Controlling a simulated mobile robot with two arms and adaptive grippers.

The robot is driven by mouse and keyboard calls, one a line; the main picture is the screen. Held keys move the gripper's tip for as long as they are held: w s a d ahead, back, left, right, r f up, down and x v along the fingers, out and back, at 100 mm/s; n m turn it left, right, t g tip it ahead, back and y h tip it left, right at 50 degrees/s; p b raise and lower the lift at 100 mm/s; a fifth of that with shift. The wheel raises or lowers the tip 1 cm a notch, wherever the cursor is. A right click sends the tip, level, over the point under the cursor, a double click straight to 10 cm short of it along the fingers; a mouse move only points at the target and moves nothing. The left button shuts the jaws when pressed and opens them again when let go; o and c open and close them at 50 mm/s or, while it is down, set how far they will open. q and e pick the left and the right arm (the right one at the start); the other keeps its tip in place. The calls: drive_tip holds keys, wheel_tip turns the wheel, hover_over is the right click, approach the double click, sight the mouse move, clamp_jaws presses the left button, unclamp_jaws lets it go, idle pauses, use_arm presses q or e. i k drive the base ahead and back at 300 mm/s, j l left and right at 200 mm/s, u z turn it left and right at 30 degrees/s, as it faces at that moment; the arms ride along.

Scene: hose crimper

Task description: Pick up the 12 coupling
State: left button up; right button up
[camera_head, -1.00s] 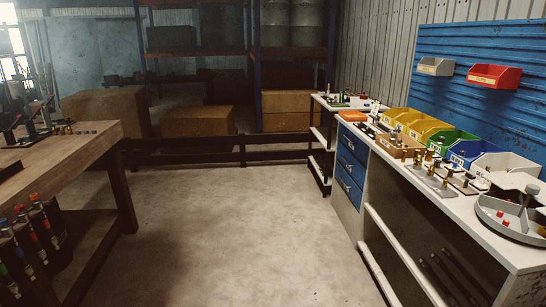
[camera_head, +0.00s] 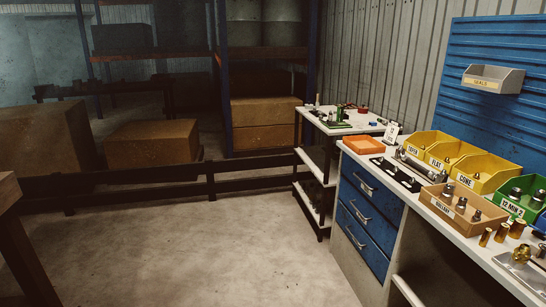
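A green bin (camera_head: 502,213) on the right-hand bench carries a label that seems to read "12 MIN 2". Grey metal fittings (camera_head: 515,194) stand in it; I cannot tell for sure that they are 12 couplings. The bin's right side is cut off by the picture edge. Neither of my grippers is in view.
Yellow bins (camera_head: 474,184), a brown tray (camera_head: 475,224) of metal parts, and brass pieces (camera_head: 485,237) sit on the white bench. Blue drawers (camera_head: 362,208) are below. An orange tray (camera_head: 364,145) is farther back. The concrete floor (camera_head: 240,255) left of the bench is clear.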

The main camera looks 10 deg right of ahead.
sight(446, 196)
drive_tip(key=i+z, duration=0.4)
drive_tip(key=i, duration=0.15)
drive_tip(key=i+j+z, duration=0.15)
drive_tip(key=i+z, duration=0.3)
drive_tip(key=i+j+z, duration=0.4)
drive_tip(key=i, duration=0.15)
